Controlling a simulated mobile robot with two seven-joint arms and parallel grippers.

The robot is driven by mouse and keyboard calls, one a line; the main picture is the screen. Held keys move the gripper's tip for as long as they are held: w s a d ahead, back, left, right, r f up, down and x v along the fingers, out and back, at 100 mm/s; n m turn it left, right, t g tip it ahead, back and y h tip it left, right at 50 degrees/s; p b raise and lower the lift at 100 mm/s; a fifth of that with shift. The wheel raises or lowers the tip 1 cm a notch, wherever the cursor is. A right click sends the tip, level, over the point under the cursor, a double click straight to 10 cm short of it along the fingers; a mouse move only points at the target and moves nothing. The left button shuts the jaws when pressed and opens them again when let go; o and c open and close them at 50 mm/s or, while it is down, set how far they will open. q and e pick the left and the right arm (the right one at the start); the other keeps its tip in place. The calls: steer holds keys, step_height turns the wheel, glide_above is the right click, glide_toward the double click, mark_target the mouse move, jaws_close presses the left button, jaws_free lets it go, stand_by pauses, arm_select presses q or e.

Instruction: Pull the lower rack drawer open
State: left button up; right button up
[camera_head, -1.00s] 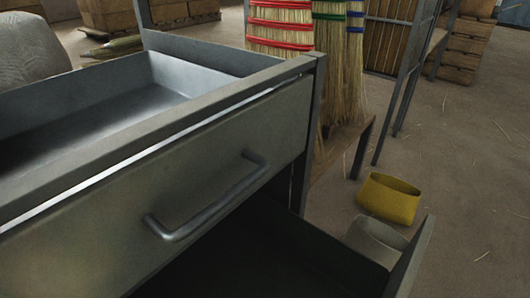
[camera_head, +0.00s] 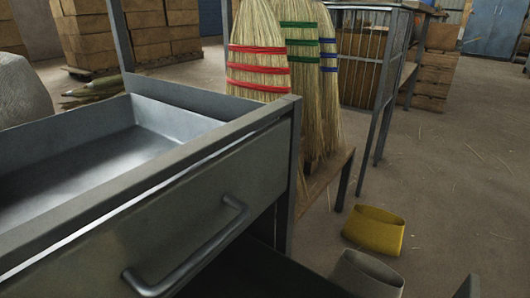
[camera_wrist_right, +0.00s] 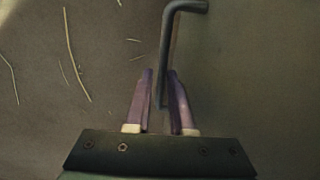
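The grey metal rack (camera_head: 293,150) stands at the left of the head view. Its upper drawer front (camera_head: 110,240) carries a bar handle (camera_head: 190,255) and looks shut. A small gap shows between the left finger and the bar. My left gripper is out of view.
Brooms with red (camera_head: 258,65), green (camera_head: 300,45) and blue (camera_head: 329,75) bindings stand on a wooden shelf (camera_head: 322,185) behind the rack. A yellow container (camera_head: 374,231) and a grey one (camera_head: 366,275) are on the floor. Open floor (camera_head: 460,200) lies to the right.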

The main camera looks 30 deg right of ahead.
steer(key=o, duration=0.3)
steer(key=shift+o, duration=0.2)
step_height(320, 180, up, 10)
steer(key=s+p, duration=0.1)
steer(key=p, duration=0.7)
steer(key=shift+s+d+p, duration=0.35)
steer(key=shift+s+p, duration=0.05)
steer(key=shift+f, duration=0.15)
